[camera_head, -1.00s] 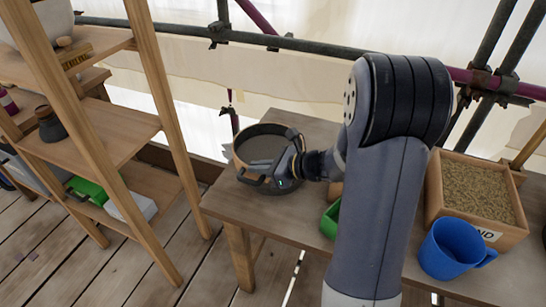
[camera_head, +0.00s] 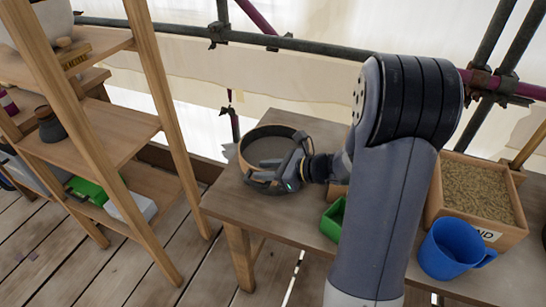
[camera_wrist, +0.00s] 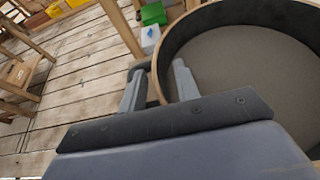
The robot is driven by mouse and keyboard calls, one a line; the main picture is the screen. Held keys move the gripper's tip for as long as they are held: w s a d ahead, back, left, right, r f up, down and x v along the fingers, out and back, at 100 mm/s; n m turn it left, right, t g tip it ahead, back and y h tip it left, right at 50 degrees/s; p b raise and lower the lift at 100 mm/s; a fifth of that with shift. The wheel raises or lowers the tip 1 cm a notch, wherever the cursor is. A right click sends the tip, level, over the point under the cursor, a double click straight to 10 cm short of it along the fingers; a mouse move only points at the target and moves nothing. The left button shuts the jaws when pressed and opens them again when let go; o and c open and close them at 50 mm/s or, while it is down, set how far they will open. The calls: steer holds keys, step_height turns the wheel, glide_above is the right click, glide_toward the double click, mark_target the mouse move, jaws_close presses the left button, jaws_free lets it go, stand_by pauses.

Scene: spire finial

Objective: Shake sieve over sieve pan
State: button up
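The sieve (camera_head: 262,135) is a round wooden-rimmed ring with a grey inside, at the left end of the workbench. It also shows large in the wrist view (camera_wrist: 240,70), with an even grey floor. My gripper (camera_wrist: 158,75) has one finger outside the sieve's wall and one inside, with the rim closely between them. In the head view my gripper (camera_head: 279,172) is at the sieve's near right side. I cannot make out a separate sieve pan; anything below the sieve is hidden by it and my gripper.
On the workbench (camera_head: 285,232), a green container (camera_head: 333,220) is partly behind my arm. A wooden box of sand (camera_head: 475,190) and a blue mug (camera_head: 452,248) stand at right. A wooden shelf (camera_head: 105,130) is at left. Scaffold pipes (camera_head: 290,43) run behind the bench.

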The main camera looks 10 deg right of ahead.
steer(key=shift+r, duration=0.1)
steer(key=v, duration=1.2)
steer(key=x, duration=1.2)
steer(key=shift+w+a, duration=0.1)
steer(key=shift+a, duration=0.1)
steer(key=shift+w+a, duration=0.25)
steer(key=shift+a, duration=0.05)
